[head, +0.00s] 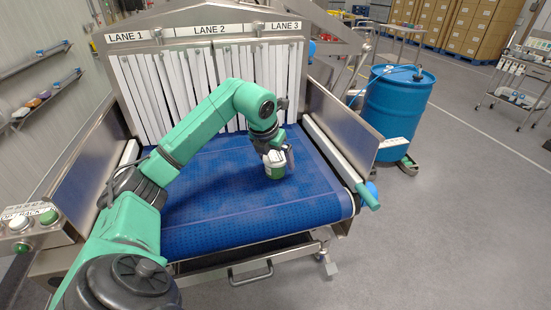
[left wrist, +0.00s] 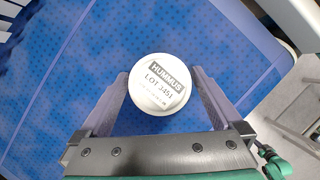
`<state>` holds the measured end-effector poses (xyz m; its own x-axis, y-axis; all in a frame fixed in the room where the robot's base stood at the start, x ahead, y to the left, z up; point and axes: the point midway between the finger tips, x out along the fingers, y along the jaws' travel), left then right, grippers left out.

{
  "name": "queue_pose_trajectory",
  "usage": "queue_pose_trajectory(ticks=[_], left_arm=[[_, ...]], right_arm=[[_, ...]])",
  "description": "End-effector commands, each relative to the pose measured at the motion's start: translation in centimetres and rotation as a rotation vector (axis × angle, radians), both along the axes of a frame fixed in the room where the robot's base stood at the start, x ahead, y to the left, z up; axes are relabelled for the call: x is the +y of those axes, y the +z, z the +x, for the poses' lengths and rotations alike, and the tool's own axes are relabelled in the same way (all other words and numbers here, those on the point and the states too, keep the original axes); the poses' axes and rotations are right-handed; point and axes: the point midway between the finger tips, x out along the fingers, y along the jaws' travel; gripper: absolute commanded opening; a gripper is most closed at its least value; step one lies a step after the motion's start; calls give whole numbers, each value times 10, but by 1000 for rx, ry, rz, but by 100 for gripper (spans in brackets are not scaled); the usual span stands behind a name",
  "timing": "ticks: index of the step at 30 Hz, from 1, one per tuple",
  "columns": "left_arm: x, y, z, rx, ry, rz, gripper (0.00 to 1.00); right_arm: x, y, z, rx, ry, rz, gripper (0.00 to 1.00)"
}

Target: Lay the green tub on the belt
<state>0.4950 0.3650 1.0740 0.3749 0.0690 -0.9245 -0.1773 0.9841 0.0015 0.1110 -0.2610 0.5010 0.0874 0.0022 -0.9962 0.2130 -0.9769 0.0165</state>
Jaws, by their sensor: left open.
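The green tub (head: 275,172) has a white lid and a green and white side. It is upright at the right part of the blue belt (head: 245,205), under lane 3, and appears to stand on it. In the left wrist view the tub's round lid (left wrist: 158,84) reads HUMMUS LOT 3451. My left gripper (head: 277,157) is open around the tub. In the left wrist view its two fingers (left wrist: 160,98) lie on either side of the lid, with the tub between them. The tub's base is hidden in the wrist view. My right gripper is not in view.
White strip curtains (head: 210,85) hang at the tunnel mouth behind the belt, under the lane signs. Steel side walls flank the belt. A blue barrel (head: 395,105) stands to the right. The belt around the tub is clear.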

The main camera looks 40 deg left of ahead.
Motion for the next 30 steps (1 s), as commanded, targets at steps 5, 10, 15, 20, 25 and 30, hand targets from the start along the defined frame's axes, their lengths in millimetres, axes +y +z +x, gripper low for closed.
queue_pose_trajectory(ticks=[5, 10, 15, 20, 25, 30], left_arm=[[-1, 21, -8, -6, -1, 2, 100], [-4, 58, -23, -8, 1, 3, 100], [-7, 96, -37, -5, 0, 0, 100], [-8, 110, -44, -1, 0, 1, 100], [-8, 110, -45, 0, 0, 1, 100], [-8, 110, -45, 0, 0, 1, 100]], right_arm=[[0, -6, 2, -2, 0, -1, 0], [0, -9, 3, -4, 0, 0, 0], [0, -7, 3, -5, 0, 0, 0], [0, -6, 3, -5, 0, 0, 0], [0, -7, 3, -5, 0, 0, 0], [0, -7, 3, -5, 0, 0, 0]])
